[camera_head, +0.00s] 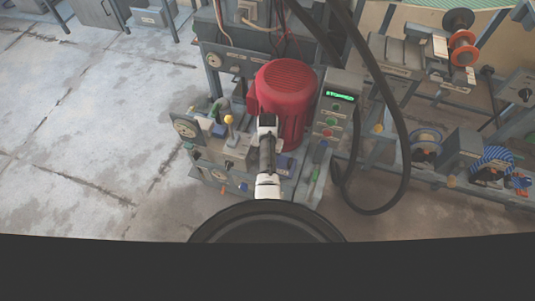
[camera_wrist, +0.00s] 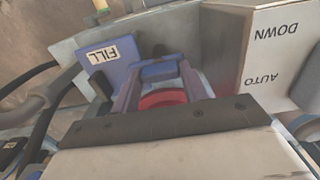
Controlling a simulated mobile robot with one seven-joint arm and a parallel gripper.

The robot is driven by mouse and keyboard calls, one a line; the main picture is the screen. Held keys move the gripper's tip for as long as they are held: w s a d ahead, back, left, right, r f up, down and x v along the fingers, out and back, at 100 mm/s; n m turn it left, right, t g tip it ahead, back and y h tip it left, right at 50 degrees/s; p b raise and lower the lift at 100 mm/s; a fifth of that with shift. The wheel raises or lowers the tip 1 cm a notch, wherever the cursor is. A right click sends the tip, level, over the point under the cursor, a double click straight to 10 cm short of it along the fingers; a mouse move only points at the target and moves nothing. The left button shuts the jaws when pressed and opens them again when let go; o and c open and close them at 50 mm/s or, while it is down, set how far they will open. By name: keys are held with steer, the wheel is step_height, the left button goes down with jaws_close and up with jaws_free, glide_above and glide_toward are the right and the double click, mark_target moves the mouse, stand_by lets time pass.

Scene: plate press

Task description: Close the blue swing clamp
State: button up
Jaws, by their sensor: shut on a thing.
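In the wrist view, my gripper (camera_wrist: 160,82) shows at the centre, beyond the dark bolted bar across the bottom. It is shut on a blue part (camera_wrist: 158,70), which I take to be the blue swing clamp. A red rounded piece shows just below that part, and the contact itself is partly hidden. In the head view my arm reaches toward the machine with the red motor and hides my gripper. I cannot pick out the clamp for sure there, or tell how far it is swung.
A blue block labelled FILL (camera_wrist: 110,55) stands close on the left in the wrist view. A pale box marked DOWN and AUTO (camera_wrist: 280,50) stands on the right. In the head view, the red motor (camera_head: 286,95) and a control box reading STOPPED (camera_head: 333,115) stand near. Left floor is clear.

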stand_by(0.4)
steer(key=o, duration=1)
steer(key=shift+r, duration=0.15)
step_height(320, 180, up, 14)
steer(key=shift+f+b, duration=0.15)
steer(key=shift+b, duration=0.15)
